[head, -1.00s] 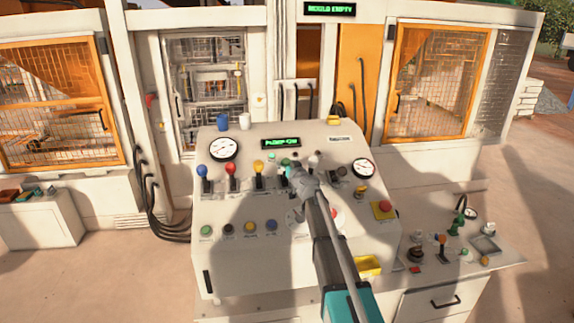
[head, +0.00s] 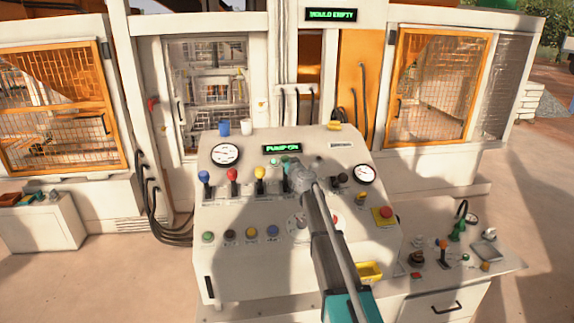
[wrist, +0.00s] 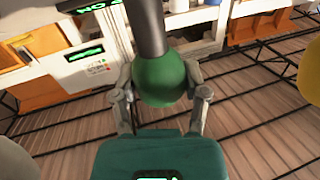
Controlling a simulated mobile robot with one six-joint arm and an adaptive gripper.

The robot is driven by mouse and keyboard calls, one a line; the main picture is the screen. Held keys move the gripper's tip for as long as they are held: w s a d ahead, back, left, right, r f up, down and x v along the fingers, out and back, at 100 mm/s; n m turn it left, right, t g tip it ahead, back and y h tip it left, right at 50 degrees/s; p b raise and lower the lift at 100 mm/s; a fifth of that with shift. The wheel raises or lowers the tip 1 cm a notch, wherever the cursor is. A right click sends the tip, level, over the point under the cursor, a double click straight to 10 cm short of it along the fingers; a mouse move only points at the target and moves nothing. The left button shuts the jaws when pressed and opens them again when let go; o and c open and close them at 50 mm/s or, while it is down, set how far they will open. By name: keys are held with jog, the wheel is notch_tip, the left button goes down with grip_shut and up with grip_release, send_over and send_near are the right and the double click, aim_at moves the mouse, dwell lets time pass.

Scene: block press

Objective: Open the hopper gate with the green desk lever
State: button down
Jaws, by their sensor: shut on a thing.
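The green ball knob (wrist: 160,82) of the desk lever sits between the two fingers of my gripper (wrist: 160,100) in the wrist view, with its dark shaft running up out of the picture. The fingers are closed on either side of it. In the head view my gripper (head: 300,178) is over the lever row of the sloped white desk (head: 225,265), right of the yellow lever (head: 260,173). It hides most of the green lever there, so its tilt cannot be told. The hopper gate cannot be made out.
A red lever (head: 232,174) and a blue lever (head: 204,177) stand left of the yellow one. The desk display (head: 282,149) reads PUMP ON; the upper sign (head: 331,14) reads MOULD EMPTY. A red stop button (head: 386,212) and yellow tray (head: 369,271) are to the right.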

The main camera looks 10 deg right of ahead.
jog(key=shift+c, duration=0.6)
grip_release()
jog(key=shift+d, duration=0.1)
jog(key=shift+s, duration=0.1)
jog(key=v, duration=1.1)
jog(key=shift+s, duration=0.4)
jog(key=shift+d, duration=0.1)
dwell(2.4)
